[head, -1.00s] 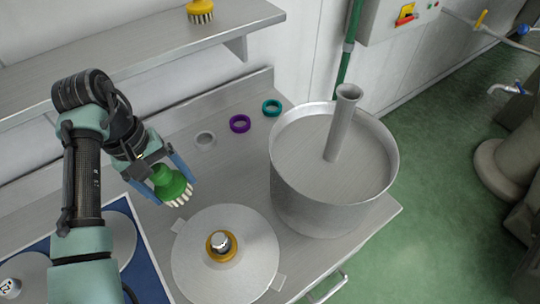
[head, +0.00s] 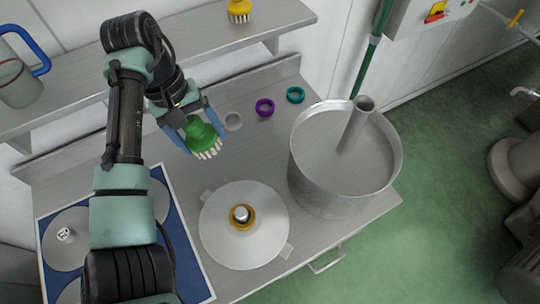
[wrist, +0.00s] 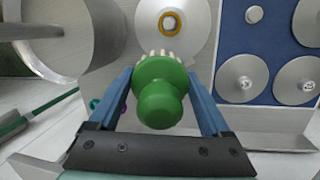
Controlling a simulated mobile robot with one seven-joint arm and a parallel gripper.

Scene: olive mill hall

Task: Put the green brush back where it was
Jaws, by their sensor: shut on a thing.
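The green brush (head: 201,134) has a round green grip and pale bristles. My gripper (head: 189,124) is shut on it and holds it up over the left part of the steel table, bristles pointing down and to the right in the head view. In the wrist view the green brush (wrist: 160,92) sits between the two blue fingers, its knob toward the camera and its bristles at the far side. A yellow brush (head: 239,10) of like shape stands on the wall shelf (head: 180,45).
A steel pot (head: 345,165) with an upright tube stands at the table's right. A round disc lid (head: 243,224) lies in front. A blue mat (head: 190,262) with discs lies left. A blue-handled jug (head: 18,80) stands on the shelf.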

